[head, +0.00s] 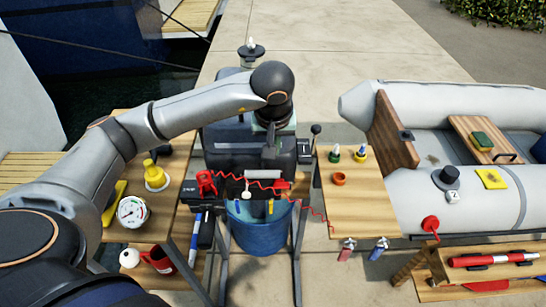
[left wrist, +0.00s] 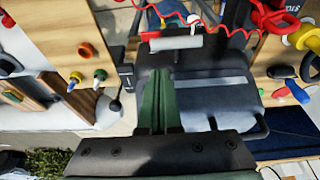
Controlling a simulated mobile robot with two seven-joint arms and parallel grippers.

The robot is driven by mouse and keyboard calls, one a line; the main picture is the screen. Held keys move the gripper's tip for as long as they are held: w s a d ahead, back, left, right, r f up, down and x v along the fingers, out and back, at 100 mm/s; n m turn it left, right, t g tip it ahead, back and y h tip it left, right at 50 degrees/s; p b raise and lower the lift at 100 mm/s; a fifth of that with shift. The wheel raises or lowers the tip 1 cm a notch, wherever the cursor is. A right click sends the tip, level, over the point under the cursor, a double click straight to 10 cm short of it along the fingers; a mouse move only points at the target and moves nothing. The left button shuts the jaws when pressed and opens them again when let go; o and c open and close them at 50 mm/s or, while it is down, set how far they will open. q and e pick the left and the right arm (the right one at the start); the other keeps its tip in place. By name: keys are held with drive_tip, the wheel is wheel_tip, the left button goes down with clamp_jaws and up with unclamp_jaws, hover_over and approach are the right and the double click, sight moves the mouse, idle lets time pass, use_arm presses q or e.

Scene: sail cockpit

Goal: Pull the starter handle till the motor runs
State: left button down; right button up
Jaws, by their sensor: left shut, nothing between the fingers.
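The outboard motor (head: 232,150) is dark, with a pale stripe on its cowl, and stands in the middle of the head view. A pale starter handle (head: 263,174) lies across its front edge. In the left wrist view the handle (left wrist: 175,42) is a light grey bar just beyond my fingertips. My left gripper (head: 269,155) hangs over the motor's top, pointing down. Its green-padded fingers (left wrist: 158,75) are shut and empty. I cannot tell whether they touch the cowl. My right gripper is not in view.
A red coiled cord (head: 312,212) runs from the motor front toward the right wooden table (head: 358,205). A blue bucket (head: 262,232) stands below. The left table holds a round gauge (head: 132,211). A grey inflatable boat (head: 385,190) lies right.

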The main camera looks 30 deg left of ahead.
sight(272, 164)
use_arm(q)
drive_tip(key=x, duration=0.9)
drive_tip(key=shift+w+a+f+p, duration=0.2)
drive_tip(key=shift+a+f+p, duration=0.1)
drive_tip(key=shift+a+p, duration=0.1)
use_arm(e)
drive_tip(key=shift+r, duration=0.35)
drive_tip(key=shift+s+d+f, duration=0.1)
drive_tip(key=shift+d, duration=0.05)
